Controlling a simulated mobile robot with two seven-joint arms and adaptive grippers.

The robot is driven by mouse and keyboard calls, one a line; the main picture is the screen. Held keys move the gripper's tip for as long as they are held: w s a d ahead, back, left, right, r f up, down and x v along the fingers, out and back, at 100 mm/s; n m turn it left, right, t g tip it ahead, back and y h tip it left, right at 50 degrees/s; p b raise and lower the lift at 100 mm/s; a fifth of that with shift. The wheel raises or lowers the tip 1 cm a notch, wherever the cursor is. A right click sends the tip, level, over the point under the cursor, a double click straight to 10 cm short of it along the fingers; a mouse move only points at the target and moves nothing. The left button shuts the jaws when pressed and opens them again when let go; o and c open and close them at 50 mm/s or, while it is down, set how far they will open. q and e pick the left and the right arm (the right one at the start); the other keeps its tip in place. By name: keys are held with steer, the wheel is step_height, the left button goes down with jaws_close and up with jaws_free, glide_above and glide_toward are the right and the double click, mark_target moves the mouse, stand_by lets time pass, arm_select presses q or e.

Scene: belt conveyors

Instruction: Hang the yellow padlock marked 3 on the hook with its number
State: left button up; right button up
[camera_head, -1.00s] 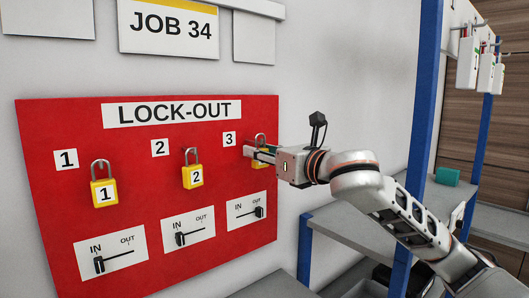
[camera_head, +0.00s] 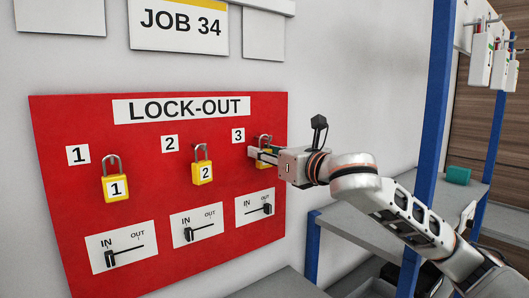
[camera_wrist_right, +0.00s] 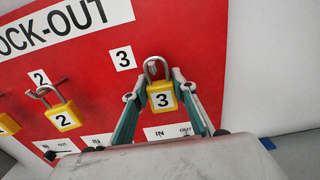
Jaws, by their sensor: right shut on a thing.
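The yellow padlock marked 3 (camera_wrist_right: 162,101) is upright between the fingers of my right gripper (camera_head: 255,153), which is shut on it. In the head view the gripper covers most of the padlock, with its metal shackle (camera_head: 265,138) showing above. The wrist view shows its face and shackle in front of the red lock-out board (camera_head: 140,160). The number 3 label (camera_head: 238,136) is just left of the shackle, up and left in the wrist view (camera_wrist_right: 123,58). The hook at 3 is not clearly visible, and I cannot tell whether the shackle is on it. My left gripper is not in view.
Padlock 1 (camera_head: 115,188) and padlock 2 (camera_head: 202,173) hang on the board beside their labels. IN/OUT lever plates sit below, the third (camera_head: 254,209) under my gripper. A shelf with blue posts (camera_head: 433,110) stands right of the board.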

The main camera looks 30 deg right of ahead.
steer(key=o, duration=1)
steer(key=shift+o, duration=1)
arm_select(q)
steer(key=shift+a, duration=0.25)
arm_select(e)
steer(key=shift+s, duration=0.1)
steer(key=s, duration=0.7)
steer(key=shift+s+d, duration=0.2)
steer(key=shift+d, duration=0.1)
arm_select(q)
steer(key=shift+d, duration=0.1)
